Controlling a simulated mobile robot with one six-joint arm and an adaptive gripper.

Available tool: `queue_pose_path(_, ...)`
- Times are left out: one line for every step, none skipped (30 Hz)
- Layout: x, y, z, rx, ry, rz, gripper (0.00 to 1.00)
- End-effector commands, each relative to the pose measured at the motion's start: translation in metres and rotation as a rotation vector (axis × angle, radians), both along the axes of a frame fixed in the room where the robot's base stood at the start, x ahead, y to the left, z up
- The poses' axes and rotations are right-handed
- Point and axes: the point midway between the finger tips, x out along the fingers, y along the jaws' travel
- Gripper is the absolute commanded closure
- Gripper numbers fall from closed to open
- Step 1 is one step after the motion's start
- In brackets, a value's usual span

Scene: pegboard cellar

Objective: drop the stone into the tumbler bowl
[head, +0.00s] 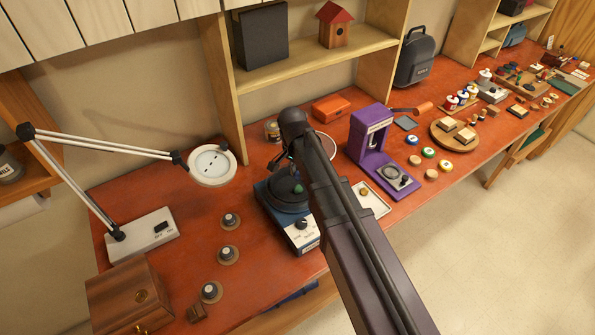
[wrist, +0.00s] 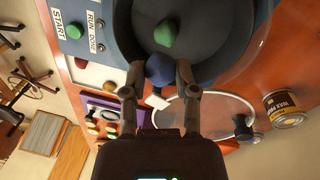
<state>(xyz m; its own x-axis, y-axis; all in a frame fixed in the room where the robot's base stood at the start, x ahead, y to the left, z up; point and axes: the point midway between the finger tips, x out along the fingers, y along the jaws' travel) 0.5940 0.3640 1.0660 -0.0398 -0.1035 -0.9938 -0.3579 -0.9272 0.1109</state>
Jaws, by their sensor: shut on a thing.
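My gripper (wrist: 160,70) is shut on a round blue stone (wrist: 159,71), held between its two fingertips in the wrist view. The tumbler bowl (wrist: 205,68) is dark and open, and the blue stone shows against its near edge. I cannot tell the stone's exact height above the bowl. A green stone (wrist: 164,33) lies inside the bowl. In the head view the bowl (head: 283,204) sits on a blue tumbler base with a dial, and the green stone (head: 298,188) shows there. My arm hides part of the bowl, and the held stone is not clear there.
A white tray (head: 377,208) with a brown stone is right of the tumbler, beside a purple machine (head: 371,143). A wax tin (wrist: 287,108) and a clear, pale-rimmed disc (wrist: 205,98) are near the bowl. A lamp (head: 212,165) and several knobs stand left.

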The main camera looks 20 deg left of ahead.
Motion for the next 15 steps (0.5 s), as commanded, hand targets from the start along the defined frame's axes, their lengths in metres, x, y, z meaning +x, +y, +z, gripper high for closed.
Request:
queue_pose_path(0.0,0.0,-0.009,0.0,0.0,0.0,0.98)
queue_pose_path(0.0,0.0,-0.011,0.0,0.0,0.0,0.98)
queue_pose_path(0.0,0.0,-0.014,0.0,0.0,0.0,0.98)
queue_pose_path(0.0,0.0,-0.017,0.0,0.0,0.0,0.98)
queue_pose_path(0.0,0.0,-0.019,0.0,0.0,0.0,0.98)
queue_pose_path(0.0,0.0,-0.022,0.0,0.0,-0.001,0.98)
queue_pose_path(0.0,0.0,-0.023,0.0,0.0,-0.001,0.98)
queue_pose_path(0.0,0.0,-0.025,0.0,0.0,-0.001,0.98)
queue_pose_path(0.0,0.0,-0.027,0.0,0.0,-0.001,0.98)
queue_pose_path(0.0,-0.001,-0.028,0.0,0.0,-0.001,0.98)
queue_pose_path(0.0,-0.001,-0.03,0.0,0.0,-0.001,0.98)
queue_pose_path(0.0,-0.001,-0.031,0.0,0.0,-0.001,0.98)
queue_pose_path(0.0,-0.001,-0.032,0.0,0.0,-0.001,0.98)
queue_pose_path(0.0,-0.001,-0.032,0.0,0.0,-0.001,0.98)
queue_pose_path(0.0,-0.001,-0.033,0.0,0.0,-0.001,0.98)
